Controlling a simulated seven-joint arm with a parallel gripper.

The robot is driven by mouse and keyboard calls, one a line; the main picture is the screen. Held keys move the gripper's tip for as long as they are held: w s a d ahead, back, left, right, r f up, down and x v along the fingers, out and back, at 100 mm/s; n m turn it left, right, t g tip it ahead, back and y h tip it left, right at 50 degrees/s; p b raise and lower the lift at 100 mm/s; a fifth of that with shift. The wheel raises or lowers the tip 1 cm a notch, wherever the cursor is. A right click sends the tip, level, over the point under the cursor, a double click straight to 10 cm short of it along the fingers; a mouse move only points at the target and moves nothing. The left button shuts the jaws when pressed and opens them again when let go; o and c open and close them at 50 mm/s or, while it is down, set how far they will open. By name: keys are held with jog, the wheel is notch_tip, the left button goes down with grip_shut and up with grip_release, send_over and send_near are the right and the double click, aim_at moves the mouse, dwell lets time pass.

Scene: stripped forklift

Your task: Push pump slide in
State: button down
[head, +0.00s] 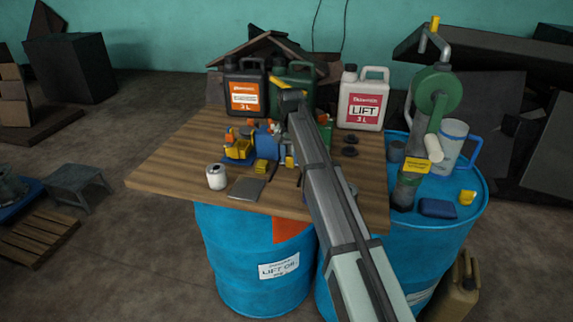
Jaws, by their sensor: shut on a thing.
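A blue unit with yellow and orange parts (262,139) stands near the middle of the wooden table top (165,178). I cannot make out a pump slide on it at this size. A green-wheeled hand pump (433,95) stands on the blue drum at the right. My arm reaches up from the lower right across the table and covers the right side of the blue unit. Its dark far joint shows in front of the green canister. My gripper's fingers are hidden behind the arm, so neither they nor anything between them can be seen.
A black canister (245,88), a green canister (295,75) and a white LIFT canister (362,100) line the table's back. A white can (216,177) and a grey plate (246,189) lie in front. Dark round caps (350,145) lie right of my arm. The table's left side is clear.

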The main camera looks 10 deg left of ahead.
jog(key=c, duration=0.8)
grip_release()
notch_tip(320, 180, up, 14)
jog(key=shift+f, duration=0.1)
jog(key=shift+c, duration=0.4)
